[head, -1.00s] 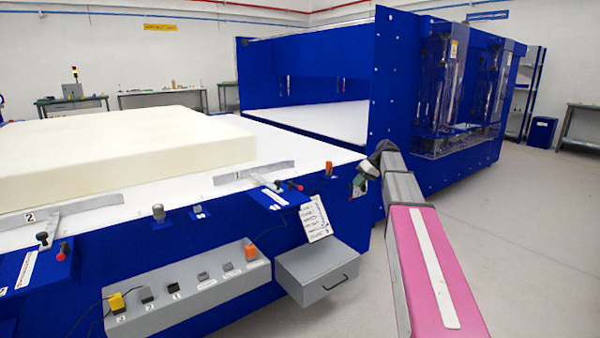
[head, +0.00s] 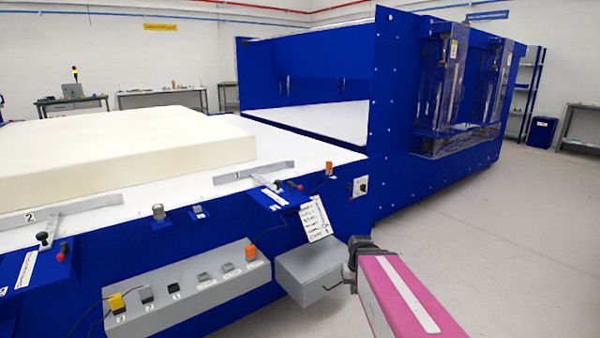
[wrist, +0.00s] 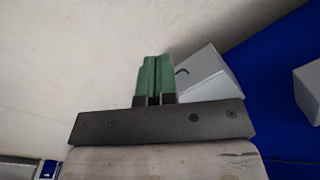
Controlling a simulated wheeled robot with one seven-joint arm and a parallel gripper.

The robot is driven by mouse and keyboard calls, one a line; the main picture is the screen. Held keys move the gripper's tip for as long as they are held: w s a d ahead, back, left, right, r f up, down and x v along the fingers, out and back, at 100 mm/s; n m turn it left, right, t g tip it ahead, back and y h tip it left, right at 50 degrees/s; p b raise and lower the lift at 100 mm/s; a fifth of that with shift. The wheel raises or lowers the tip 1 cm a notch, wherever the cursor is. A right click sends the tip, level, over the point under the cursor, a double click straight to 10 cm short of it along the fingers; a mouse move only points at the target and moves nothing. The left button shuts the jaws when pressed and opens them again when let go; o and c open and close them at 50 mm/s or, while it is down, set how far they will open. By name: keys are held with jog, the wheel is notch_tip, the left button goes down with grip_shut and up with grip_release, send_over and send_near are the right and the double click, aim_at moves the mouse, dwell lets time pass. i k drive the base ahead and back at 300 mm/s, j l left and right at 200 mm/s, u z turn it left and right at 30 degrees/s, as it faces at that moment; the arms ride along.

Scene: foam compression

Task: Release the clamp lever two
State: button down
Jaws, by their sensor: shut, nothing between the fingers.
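The clamp marked 2 (head: 85,206) is a grey T-shaped bar on the white bed at the left in the head view, its long side against the foam block (head: 130,148). At its near end stand a black-knobbed lever (head: 42,239) and a red-knobbed lever (head: 64,248) on a blue bracket. My gripper's green fingers (wrist: 154,78) are shut and empty in the wrist view. In the head view my wrist is at the lower right, beside the grey drawer box, far right of clamp 2; the fingertips are hidden there.
A second clamp (head: 253,172) with black and red knobs is nearer the machine. A grey control box (head: 190,290) with several buttons hangs on the bed's front. The grey drawer box (head: 312,272) has a handle and also shows in the wrist view (wrist: 205,75). Open floor lies at right.

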aim_at(65, 249)
jog(key=u, duration=2.1)
jog(key=j+u, duration=0.25)
jog(key=i+l, duration=0.05)
